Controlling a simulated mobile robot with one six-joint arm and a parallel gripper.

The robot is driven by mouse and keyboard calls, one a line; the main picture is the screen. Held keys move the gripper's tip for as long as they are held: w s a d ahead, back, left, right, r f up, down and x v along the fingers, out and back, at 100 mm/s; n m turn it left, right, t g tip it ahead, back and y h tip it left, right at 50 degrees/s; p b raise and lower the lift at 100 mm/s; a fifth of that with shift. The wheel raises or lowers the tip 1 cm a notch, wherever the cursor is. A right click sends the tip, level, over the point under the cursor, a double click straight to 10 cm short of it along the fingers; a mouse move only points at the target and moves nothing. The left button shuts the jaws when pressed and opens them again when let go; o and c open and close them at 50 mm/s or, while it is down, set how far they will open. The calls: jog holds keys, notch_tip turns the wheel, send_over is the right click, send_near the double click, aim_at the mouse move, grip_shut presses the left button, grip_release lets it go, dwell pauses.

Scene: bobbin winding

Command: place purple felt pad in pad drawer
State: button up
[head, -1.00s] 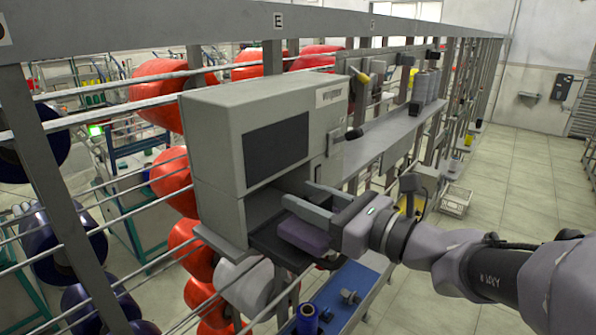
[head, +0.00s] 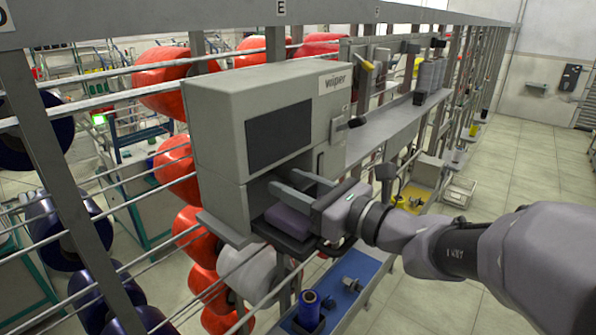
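The purple felt pad (head: 288,220) lies in the dark pad drawer (head: 299,249), which is pulled out from the lower right part of the grey machine (head: 222,140). My gripper (head: 278,181) is open, its two pale fingers pointing left above the pad. The fingertips reach to the front opening of the machine, and nothing shows between them. The far end of the pad and the inside of the drawer are partly hidden by the gripper and the machine housing.
A blue tray (head: 345,288) with a blue spool (head: 309,308) is below the drawer. Red bobbins (head: 176,165) and metal rails are behind and left of the machine. A grey shelf (head: 400,123) runs to the right.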

jog(key=o, duration=0.3)
jog(key=shift+f, duration=0.3)
jog(key=shift+o, duration=0.2)
jog(key=shift+f, duration=0.1)
jog(key=shift+r+p, duration=0.55)
jog(key=shift+p, duration=0.1)
jog(key=shift+s+d, duration=0.15)
jog(key=shift+d, duration=0.15)
jog(key=b+v, duration=0.1)
jog(key=v, duration=0.6)
jog(key=b+v, duration=0.1)
jog(key=v, duration=0.3)
jog(key=shift+s+r+b, duration=0.1)
jog(key=shift+r+b, duration=0.2)
